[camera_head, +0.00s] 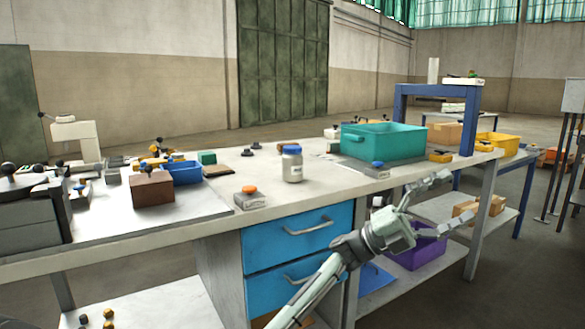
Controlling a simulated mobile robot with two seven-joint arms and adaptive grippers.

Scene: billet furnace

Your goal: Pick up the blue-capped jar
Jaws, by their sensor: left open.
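The blue-capped jar (292,166) stands upright on the light workbench top (320,190), near the middle of the view. It has a pale body with a label. My left gripper (457,199) is open and empty, with its fingers spread toward the right. It is to the right of the jar and appears lower, in front of the bench's right part, well apart from the jar. My right gripper is not in view.
A grey block with an orange knob (250,199) sits left of the jar. A teal bin (383,142) stands to its right, with a blue-knobbed grey block (375,169) before it. A brown block (152,188) and blue bin (184,174) are left. Blue drawers (290,240) are below.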

